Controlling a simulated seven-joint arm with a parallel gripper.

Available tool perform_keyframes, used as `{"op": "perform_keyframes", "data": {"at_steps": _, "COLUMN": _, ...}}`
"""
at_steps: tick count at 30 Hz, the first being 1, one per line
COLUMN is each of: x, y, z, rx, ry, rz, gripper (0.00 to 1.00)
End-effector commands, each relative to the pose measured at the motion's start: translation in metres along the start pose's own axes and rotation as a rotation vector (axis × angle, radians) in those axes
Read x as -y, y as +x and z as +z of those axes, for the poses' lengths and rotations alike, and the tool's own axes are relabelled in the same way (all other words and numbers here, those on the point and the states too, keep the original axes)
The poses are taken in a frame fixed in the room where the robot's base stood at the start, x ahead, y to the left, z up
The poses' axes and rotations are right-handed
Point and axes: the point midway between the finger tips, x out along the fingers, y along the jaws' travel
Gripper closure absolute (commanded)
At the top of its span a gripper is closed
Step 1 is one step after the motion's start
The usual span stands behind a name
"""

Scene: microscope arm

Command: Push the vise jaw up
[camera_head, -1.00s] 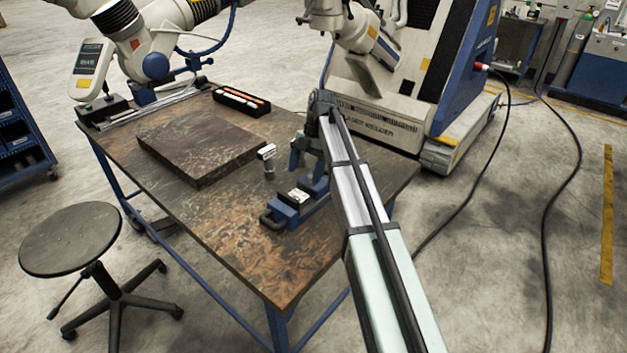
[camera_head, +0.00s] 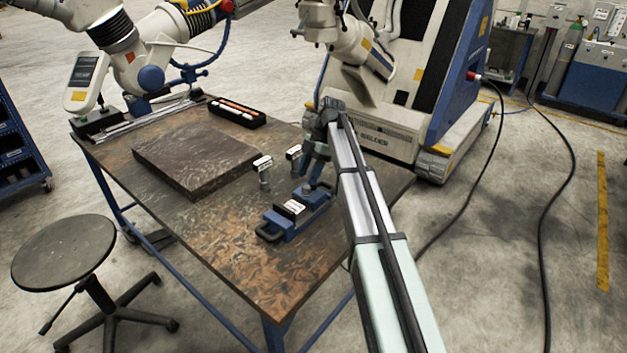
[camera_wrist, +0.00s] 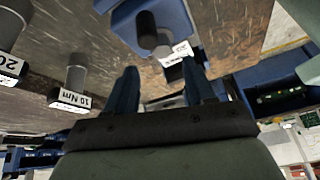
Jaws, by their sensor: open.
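The blue vise (camera_head: 282,225) lies on the brown table, with a white label on top and a dark bar handle at its near end. In the wrist view, the blue vise body (camera_wrist: 182,20) shows at the top, with a dark round handle and a white label. I cannot clearly tell which part is the movable jaw. My gripper (camera_head: 312,180) is over the far end of the vise, pointing down. In the wrist view its two blue fingers stand apart, and the gripper (camera_wrist: 160,82) is open with nothing held between them. Contact with the vise cannot be told.
Two grey labelled tools stand beside the vise: one marked 10 Nm (camera_wrist: 73,85) and another marked 20 (camera_wrist: 10,35). A dark slab (camera_head: 195,155) and a black tray (camera_head: 236,111) lie farther back. The table's front is clear. A stool (camera_head: 62,250) stands at left.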

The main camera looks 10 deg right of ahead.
Motion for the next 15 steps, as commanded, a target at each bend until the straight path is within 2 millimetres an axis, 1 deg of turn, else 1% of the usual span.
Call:
{"op": "perform_keyframes", "data": {"at_steps": 1, "x": -0.007, "y": -0.009, "z": 0.014, "rx": -0.019, "ry": 0.092, "rz": 0.022, "gripper": 0.51}}
{"op": "perform_keyframes", "data": {"at_steps": 9, "x": -0.026, "y": -0.048, "z": 0.073, "rx": -0.157, "ry": 0.619, "rz": 0.107, "gripper": 0.77}}
{"op": "perform_keyframes", "data": {"at_steps": 12, "x": -0.03, "y": -0.06, "z": 0.091, "rx": -0.209, "ry": 0.782, "rz": 0.123, "gripper": 0.87}}
{"op": "perform_keyframes", "data": {"at_steps": 15, "x": -0.032, "y": -0.07, "z": 0.106, "rx": -0.252, "ry": 0.907, "rz": 0.131, "gripper": 0.96}}
